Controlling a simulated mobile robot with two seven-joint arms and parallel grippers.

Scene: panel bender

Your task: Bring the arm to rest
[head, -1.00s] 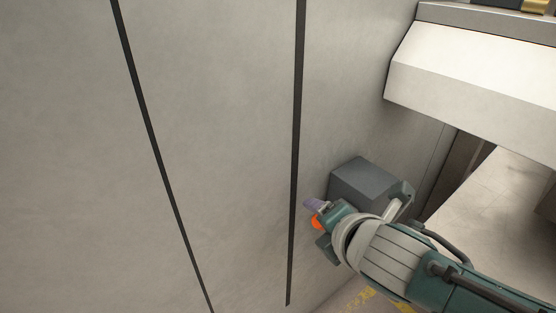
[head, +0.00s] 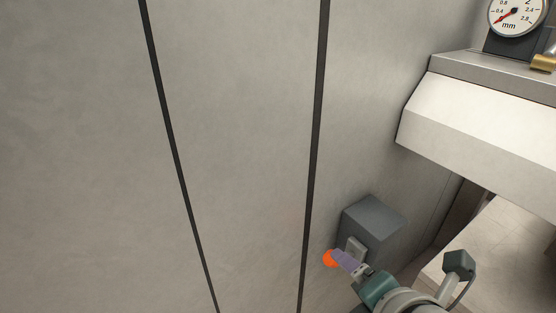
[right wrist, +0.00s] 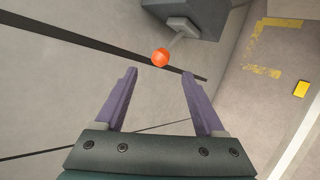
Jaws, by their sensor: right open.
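My right gripper (head: 342,257) is at the lower right of the head view, low in front of the grey panel wall. An orange ball knob (head: 330,258) is right by its fingertips. In the right wrist view my right gripper (right wrist: 159,73) has its two purple fingers apart with nothing between them. The orange knob (right wrist: 161,57) is just beyond the fingertips there, on a short light-grey lever (right wrist: 180,38) from a dark grey box (right wrist: 195,14). My left gripper is in neither view.
The dark grey box (head: 375,220) stands out from the wall behind my right gripper. A light machine ledge (head: 470,120) juts out above on the right, with a dial gauge (head: 514,14) on top. Yellow markings (right wrist: 268,45) lie on the floor.

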